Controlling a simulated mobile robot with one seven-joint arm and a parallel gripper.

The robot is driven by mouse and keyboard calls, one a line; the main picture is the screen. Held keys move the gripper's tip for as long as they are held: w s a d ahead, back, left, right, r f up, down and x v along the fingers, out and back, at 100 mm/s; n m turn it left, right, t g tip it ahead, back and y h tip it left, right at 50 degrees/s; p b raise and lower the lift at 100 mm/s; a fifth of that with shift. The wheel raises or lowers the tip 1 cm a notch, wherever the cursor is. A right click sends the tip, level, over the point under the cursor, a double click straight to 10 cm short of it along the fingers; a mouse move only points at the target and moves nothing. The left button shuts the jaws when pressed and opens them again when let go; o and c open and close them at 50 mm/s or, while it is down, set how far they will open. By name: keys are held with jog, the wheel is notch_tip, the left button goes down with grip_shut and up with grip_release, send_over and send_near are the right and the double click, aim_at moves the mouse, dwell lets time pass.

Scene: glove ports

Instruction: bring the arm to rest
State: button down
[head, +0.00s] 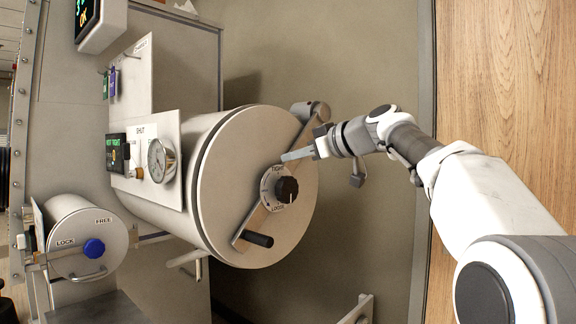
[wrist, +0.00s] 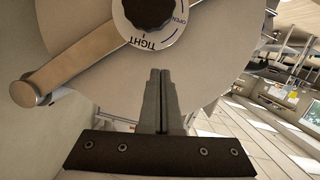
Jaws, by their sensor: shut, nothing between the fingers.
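My gripper (head: 284,157) is shut and empty. In the head view it points left, in front of the upper right part of the large round port door (head: 225,165). In the wrist view its two fingers (wrist: 160,75) lie together, with the door (wrist: 90,85) behind them. The knob also shows in the wrist view (wrist: 150,10). The fingers look apart from the knob; contact with the door cannot be told.
A smaller port (head: 85,240) with a blue knob (head: 94,248) is at lower left. A gauge (head: 160,160) and a SHUT panel stand left of the door. A wooden panel (head: 505,70) is at right. A bracket (head: 358,310) is at the bottom. The wall between looks clear.

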jog(key=v, duration=0.7)
jog(key=s+d+f+m+g+h, duration=0.1)
jog(key=s+d+f+m+h, duration=0.3)
jog(key=s+f, duration=0.8)
jog(key=s+d+f+m+g+h, duration=0.2)
jog(key=s+d+f+m+h, duration=0.2)
jog(key=s+f, duration=0.75)
jog(key=s+d+f+m+g+h, duration=0.1)
jog(key=s+d+f+m+h, duration=0.25)
jog(key=s+f, duration=0.85)
notch_tip(320, 180, up, 22)
jog(key=p, duration=2.2)
jog(key=shift+w+d+m, duration=0.2)
jog(key=shift+w+m, duration=0.15)
jog(key=shift+w, duration=0.1)
jog(key=shift+f, duration=0.15)
